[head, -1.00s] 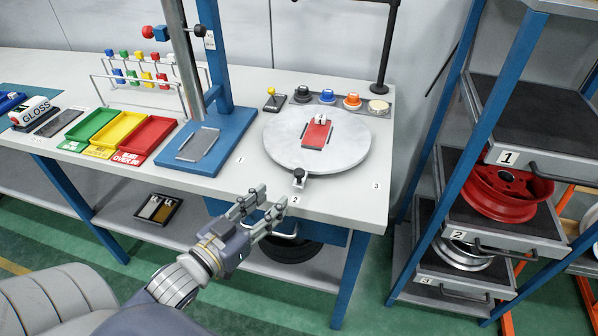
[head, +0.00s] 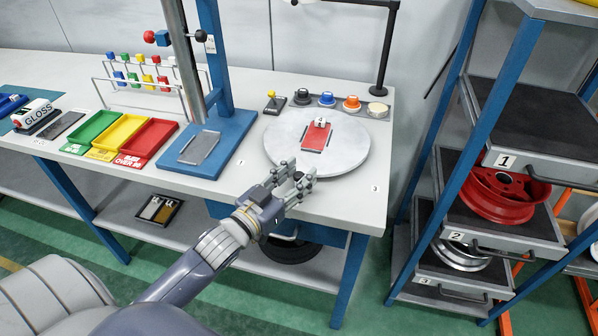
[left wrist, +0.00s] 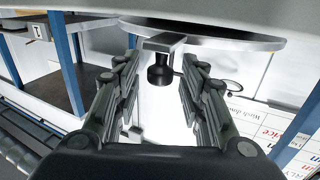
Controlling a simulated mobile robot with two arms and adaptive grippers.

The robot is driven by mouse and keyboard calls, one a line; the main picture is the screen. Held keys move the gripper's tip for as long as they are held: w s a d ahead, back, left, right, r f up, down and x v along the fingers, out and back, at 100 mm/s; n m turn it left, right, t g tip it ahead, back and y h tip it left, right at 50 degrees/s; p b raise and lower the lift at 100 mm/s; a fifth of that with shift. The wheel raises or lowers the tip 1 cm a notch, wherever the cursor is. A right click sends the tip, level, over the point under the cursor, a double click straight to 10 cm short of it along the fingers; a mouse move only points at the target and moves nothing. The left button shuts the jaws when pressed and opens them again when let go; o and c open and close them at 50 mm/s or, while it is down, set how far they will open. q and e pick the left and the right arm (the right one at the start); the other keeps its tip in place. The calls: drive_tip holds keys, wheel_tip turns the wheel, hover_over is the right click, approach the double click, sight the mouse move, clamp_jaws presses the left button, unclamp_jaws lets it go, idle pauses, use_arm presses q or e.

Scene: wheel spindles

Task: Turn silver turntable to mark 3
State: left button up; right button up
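The silver turntable (head: 345,155) is a round disc on the bench, bearing a red plate (head: 313,141) with a small white block. Its black handle knob (left wrist: 160,74) hangs from a bracket at the rim in the left wrist view. My left gripper (head: 296,175) is at the turntable's front rim. Its fingers (left wrist: 161,66) are open on both sides of the knob, with gaps visible. Mark 3 (head: 375,188) is on the bench to the right, and mark 1 (head: 240,162) to the left. My right gripper is not in view.
A row of coloured buttons (head: 352,104) stands behind the turntable. A blue press base (head: 217,168) is to its left, with green, yellow and red trays (head: 148,139) beyond. A shelf rack with a red wheel (head: 500,192) stands right. The bench front right of the turntable is clear.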

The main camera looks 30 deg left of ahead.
use_arm(q)
drive_tip(key=shift+w+d, duration=0.1)
drive_tip(key=shift+w, duration=0.3)
clamp_jaws()
